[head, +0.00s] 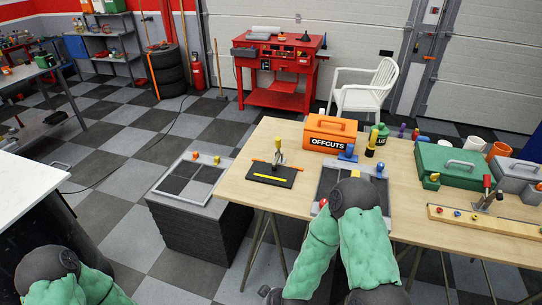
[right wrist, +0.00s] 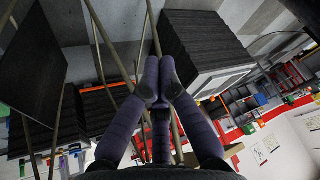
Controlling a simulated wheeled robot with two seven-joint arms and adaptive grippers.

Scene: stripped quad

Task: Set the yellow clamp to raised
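The yellow-marked clamp (head: 279,157) stands near the left end of the wooden table. It sits on a black base plate (head: 258,167) with a yellow strip across it; an orange bar shows at its rear left. Its handle stands upright in the head view. Another clamp, with a red handle (head: 487,182), is on a wooden board at the right. My right gripper (right wrist: 160,76) shows in the right wrist view with its purple fingertips together and nothing seen between them. It is low, among table legs, away from the clamp. My left gripper is out of view.
An orange OFFCUTS box (head: 331,142) stands behind and right of the clamp. A grey tiled panel (head: 318,187) lies to its right, partly behind my right arm. A dark block stack (head: 188,228) stands left of the table (head: 235,190). Green toolbox (head: 447,162) at right.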

